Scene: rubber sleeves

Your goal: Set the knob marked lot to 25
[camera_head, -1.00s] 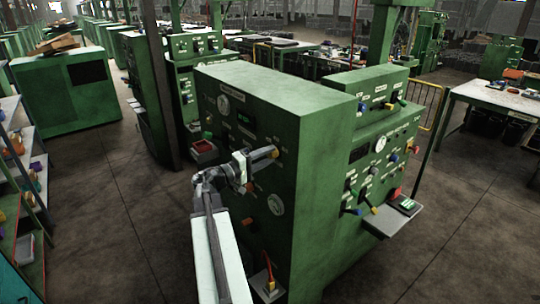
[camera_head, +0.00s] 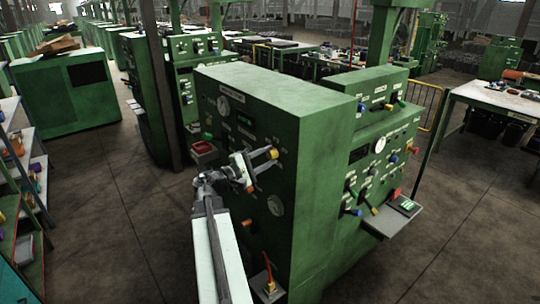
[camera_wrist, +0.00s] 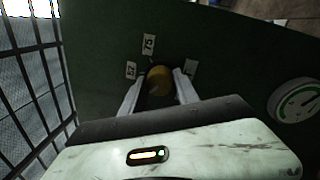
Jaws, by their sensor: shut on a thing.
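A yellow-orange knob (camera_wrist: 159,78) sits on the dark green panel in the wrist view, with small white number tags around it. One tag above it (camera_wrist: 148,44) looks like 75; the tag at its left (camera_wrist: 130,70) looks like 25 or 57. The tag at its right (camera_wrist: 191,67) is not readable. My gripper (camera_wrist: 158,92) has a finger on each side of the knob and is shut on it. In the head view the orange knob (camera_head: 272,153) shows at the fingertips. The name lot is not readable, and the knob's pointer is hidden.
A round gauge (camera_wrist: 297,100) with a green arc is at the right in the wrist view. The green cabinet (camera_head: 325,170) carries other knobs, levers and a shelf (camera_head: 394,220). A red-topped box (camera_head: 203,148) juts out left of my gripper. The floor right of the cabinet is clear.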

